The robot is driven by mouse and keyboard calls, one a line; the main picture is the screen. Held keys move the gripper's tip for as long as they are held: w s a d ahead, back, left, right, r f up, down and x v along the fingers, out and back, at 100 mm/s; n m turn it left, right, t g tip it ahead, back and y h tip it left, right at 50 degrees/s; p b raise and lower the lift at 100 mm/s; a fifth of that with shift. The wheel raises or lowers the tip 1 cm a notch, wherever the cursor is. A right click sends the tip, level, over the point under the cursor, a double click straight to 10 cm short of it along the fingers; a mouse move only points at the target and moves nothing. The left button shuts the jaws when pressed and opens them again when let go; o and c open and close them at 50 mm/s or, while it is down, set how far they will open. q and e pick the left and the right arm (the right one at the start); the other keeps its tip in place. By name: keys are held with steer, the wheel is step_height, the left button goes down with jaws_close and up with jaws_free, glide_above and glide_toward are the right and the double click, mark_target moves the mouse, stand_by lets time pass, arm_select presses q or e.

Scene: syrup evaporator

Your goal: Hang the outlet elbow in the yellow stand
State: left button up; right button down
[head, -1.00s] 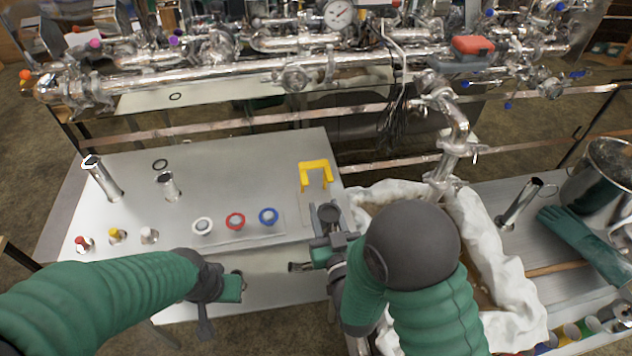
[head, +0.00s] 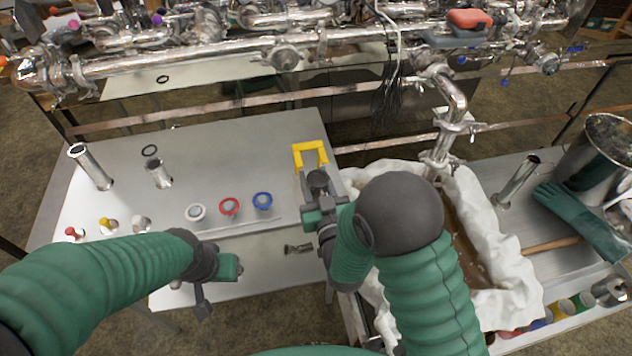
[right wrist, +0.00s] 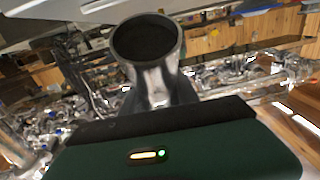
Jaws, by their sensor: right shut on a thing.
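The yellow stand (head: 310,148) is a squared U-shaped bracket at the back right of the steel table. My right gripper (head: 322,208) is just in front of it, shut on the outlet elbow (head: 318,181). The elbow is a shiny metal pipe; its dark round mouth shows in the right wrist view (right wrist: 150,62). In the head view it lies close below the stand's prongs; I cannot tell whether they touch. My arm hides part of the elbow. My left gripper (head: 230,268) is over the table's front; its fingers do not show clearly.
White, red and blue ringed fittings (head: 230,207) stand left of the right gripper. A small metal piece (head: 298,249) lies near the front. A cloth-lined bin (head: 495,250) is to the right. Metal piping (head: 230,55) runs behind. The table's back middle is clear.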

steer(key=shift+w+a+f, duration=0.1)
steer(key=shift+w+f, duration=0.2)
steer(key=shift+w, duration=0.4)
steer(key=shift+w+f, duration=0.1)
steer(key=shift+w, duration=0.25)
steer(key=shift+w, duration=0.2)
steer(key=shift+w+a+b, duration=0.1)
steer(key=shift+w+b, duration=0.25)
steer(key=shift+w, duration=0.2)
steer(key=shift+w, duration=0.25)
